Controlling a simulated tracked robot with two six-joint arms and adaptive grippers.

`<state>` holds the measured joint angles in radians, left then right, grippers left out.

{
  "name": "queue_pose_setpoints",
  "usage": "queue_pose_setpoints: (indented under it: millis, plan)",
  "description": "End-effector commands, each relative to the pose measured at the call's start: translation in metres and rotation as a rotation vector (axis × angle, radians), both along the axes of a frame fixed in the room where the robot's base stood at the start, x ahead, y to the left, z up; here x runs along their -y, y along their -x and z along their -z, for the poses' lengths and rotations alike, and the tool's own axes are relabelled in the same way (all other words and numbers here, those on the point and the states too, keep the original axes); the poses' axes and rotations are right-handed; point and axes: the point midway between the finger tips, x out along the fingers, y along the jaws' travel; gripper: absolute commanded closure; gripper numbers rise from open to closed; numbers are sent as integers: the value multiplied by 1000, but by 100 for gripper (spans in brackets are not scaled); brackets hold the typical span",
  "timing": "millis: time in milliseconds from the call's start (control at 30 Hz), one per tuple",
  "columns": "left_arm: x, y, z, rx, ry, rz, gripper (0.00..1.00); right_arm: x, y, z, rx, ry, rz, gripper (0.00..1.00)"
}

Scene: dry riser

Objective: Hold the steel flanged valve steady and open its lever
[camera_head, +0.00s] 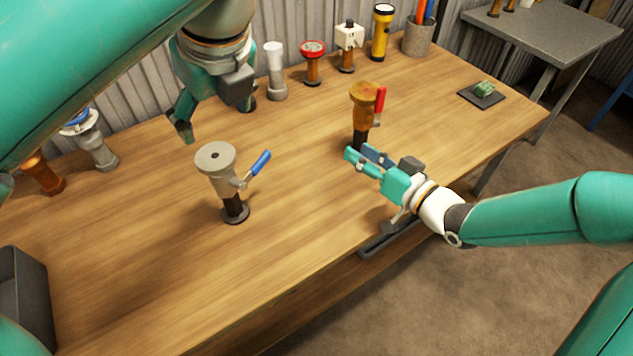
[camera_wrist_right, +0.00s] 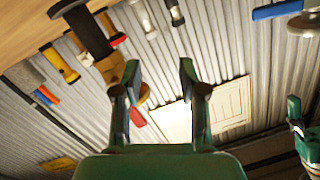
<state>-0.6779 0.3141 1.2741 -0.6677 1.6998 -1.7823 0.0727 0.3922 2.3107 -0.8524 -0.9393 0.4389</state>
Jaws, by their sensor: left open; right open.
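The steel flanged valve (camera_head: 217,175) stands upright on a dark round base on the wooden bench. Its blue lever (camera_head: 259,163) slants out to the upper right. The valve's round flange (camera_wrist_right: 304,25) and blue lever (camera_wrist_right: 277,10) also show at the top right of the right wrist view. My left gripper (camera_head: 213,115) is open and empty, above and behind the valve, apart from it. My right gripper (camera_head: 360,158) is open at the front of a brass valve (camera_head: 363,100) with a red lever (camera_head: 380,100), right of the steel valve. Its two fingers (camera_wrist_right: 158,80) are spread, with nothing visibly held.
Several fittings, a red-topped valve (camera_head: 313,62), a yellow torch (camera_head: 382,32) and a pen cup (camera_head: 418,36) line the back. A dark bin (camera_head: 25,300) is at the left.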

Motion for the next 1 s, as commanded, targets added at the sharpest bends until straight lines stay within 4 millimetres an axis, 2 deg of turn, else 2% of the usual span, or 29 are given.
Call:
queue_pose_setpoints:
  millis: [33, 100, 200, 300, 433, 667, 867, 1000]
  plan:
    - [0, 0, 0, 0, 0, 0, 22, -21, 13, -1, 34, 7, -84, 58]
    - [0, 0, 0, 0, 0, 0, 22, -45, 31, -4, 80, 13, -189, 58]
    - [0, 0, 0, 0, 0, 0, 22, -68, 53, -7, 126, 13, -303, 58]
    - [0, 0, 0, 0, 0, 1, 22, -81, 68, -9, 155, 11, -374, 58]
    - [0, 0, 0, 0, 0, 1, 22, -87, 76, -10, 172, 9, -413, 58]
    - [-2, -3, 8, -2, -2, 0, 22, -88, 77, -10, 172, 9, -415, 58]
    - [-10, -10, 34, -4, -2, -1, 22, -87, 76, -10, 171, 9, -413, 58]
    - [-18, -17, 60, -5, -2, -1, 22, -87, 76, -10, 172, 9, -412, 58]
